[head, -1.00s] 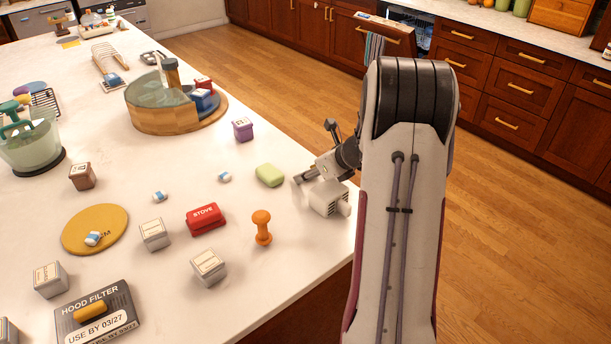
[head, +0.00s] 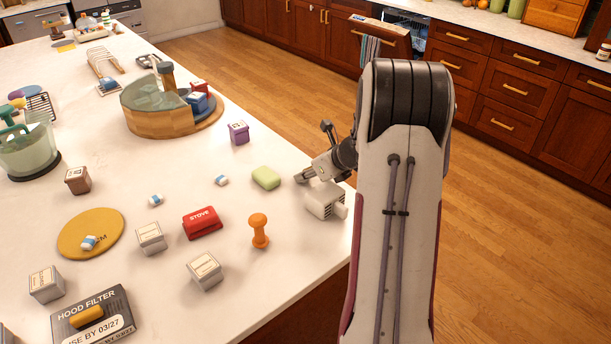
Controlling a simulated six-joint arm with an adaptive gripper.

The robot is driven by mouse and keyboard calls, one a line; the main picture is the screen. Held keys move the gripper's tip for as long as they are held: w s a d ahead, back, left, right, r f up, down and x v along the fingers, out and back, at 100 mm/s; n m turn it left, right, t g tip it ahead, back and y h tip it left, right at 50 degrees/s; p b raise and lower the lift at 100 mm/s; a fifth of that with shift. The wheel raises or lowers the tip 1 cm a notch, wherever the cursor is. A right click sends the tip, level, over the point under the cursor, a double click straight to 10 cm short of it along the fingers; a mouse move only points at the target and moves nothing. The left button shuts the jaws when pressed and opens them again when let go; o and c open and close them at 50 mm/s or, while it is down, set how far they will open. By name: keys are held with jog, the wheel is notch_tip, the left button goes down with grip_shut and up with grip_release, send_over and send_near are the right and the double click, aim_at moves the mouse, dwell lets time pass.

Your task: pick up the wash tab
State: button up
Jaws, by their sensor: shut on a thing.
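Small blue-and-white wash tabs lie on the white counter: one (head: 221,180) left of the green block, one (head: 156,200) further left, and one (head: 88,243) on the round yellow mat (head: 108,222). My gripper (head: 302,179) is low at the counter's right edge, to the right of the green block (head: 265,177). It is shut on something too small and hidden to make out. All three visible tabs are apart from it.
A white slotted block (head: 325,201) is close by my gripper. An orange peg (head: 259,231), a red stove box (head: 202,223) and pale boxes (head: 150,238) stand nearer the front. A round wooden tray (head: 160,120) is further back. Bare counter lies between them.

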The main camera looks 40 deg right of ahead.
notch_tip(320, 180, up, 10)
jog(key=shift+f, duration=0.15)
dwell(0.5)
jog(key=shift+a, duration=0.1)
dwell(0.6)
jog(key=w+a+n+g+y, duration=0.1)
jog(key=w+a, duration=0.6)
jog(key=a, duration=1)
jog(key=w+a+r+n+y, duration=0.1)
jog(key=w+a+n, duration=0.3)
jog(key=a, duration=1.3)
jog(key=w+a+n+g+y, duration=0.1)
jog(key=w+a+n+y, duration=0.1)
jog(key=w+a, duration=0.7)
jog(key=a+y, duration=0.1)
jog(key=a, duration=0.7)
jog(key=shift+w+a+r+n+g, duration=0.2)
jog(key=shift+w+a+n+g, duration=0.1)
jog(key=shift+w+a+n, duration=0.1)
jog(key=shift+d+f, duration=0.1)
jog(key=shift+f, duration=2.4)
